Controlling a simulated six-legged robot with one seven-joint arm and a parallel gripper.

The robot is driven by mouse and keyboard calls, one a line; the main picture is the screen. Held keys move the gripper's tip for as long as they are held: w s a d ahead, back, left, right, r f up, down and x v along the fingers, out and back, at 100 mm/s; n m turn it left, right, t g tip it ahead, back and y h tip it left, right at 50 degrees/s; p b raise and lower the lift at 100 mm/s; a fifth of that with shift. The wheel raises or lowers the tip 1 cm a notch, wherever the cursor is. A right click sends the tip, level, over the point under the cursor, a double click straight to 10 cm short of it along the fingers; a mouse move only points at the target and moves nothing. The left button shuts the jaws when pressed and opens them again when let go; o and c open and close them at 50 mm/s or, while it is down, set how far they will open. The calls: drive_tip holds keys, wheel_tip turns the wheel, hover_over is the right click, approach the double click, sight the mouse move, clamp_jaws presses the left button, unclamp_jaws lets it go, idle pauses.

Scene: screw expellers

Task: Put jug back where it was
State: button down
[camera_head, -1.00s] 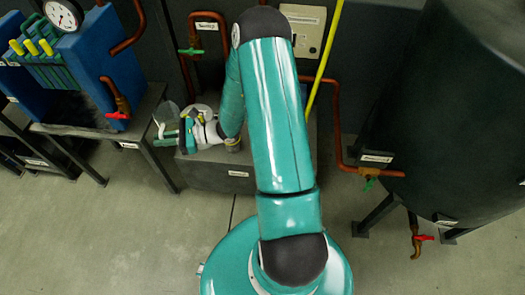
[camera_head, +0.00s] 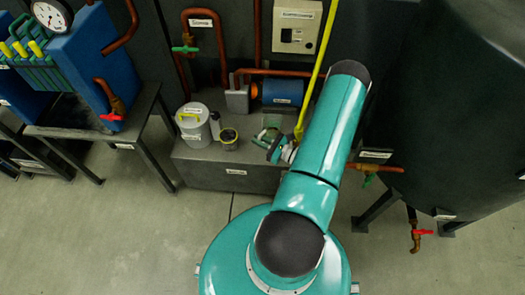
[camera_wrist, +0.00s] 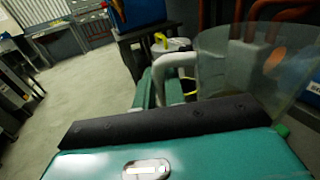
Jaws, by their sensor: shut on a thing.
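The jug (camera_wrist: 240,65) is clear, with a pale handle, and fills the upper right of the wrist view. My gripper (camera_wrist: 165,88) is shut on the jug's handle; the fingers are partly hidden by the wrist housing. In the head view my gripper (camera_head: 275,150) is over the right part of the grey plinth (camera_head: 190,155), and the see-through jug (camera_head: 268,133) shows faintly just beyond it. I cannot tell whether the jug's base touches the plinth.
A white canister (camera_head: 193,134), a grey bottle (camera_head: 214,126) and a dark yellow-banded cup (camera_head: 229,141) stand on the plinth to the left. A blue motor (camera_head: 282,93) and copper pipes are behind. A yellow pipe (camera_head: 317,75) rises close on the right. A dark tank stands farther right.

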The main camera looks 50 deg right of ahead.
drive_tip(key=s+d+f+m+h, duration=0.2)
drive_tip(key=s+d+f+h, duration=0.15)
drive_tip(key=s, duration=0.25)
drive_tip(key=shift+t+y, duration=0.3)
drive_tip(key=shift+y, duration=0.05)
drive_tip(key=shift+w+a+f, duration=0.45)
drive_tip(key=shift+w+f, duration=1.75)
drive_tip(key=shift+f, duration=0.1)
drive_tip(key=shift+w+a+f, duration=0.4)
drive_tip(key=shift+w+f, duration=1.8)
drive_tip(key=shift+f, duration=0.1)
drive_tip(key=shift+w+a+f, duration=0.45)
drive_tip(key=shift+w+f, duration=1.75)
drive_tip(key=shift+f, duration=0.1)
drive_tip(key=shift+f, duration=0.2)
drive_tip(key=c, duration=1.5)
unclamp_jaws()
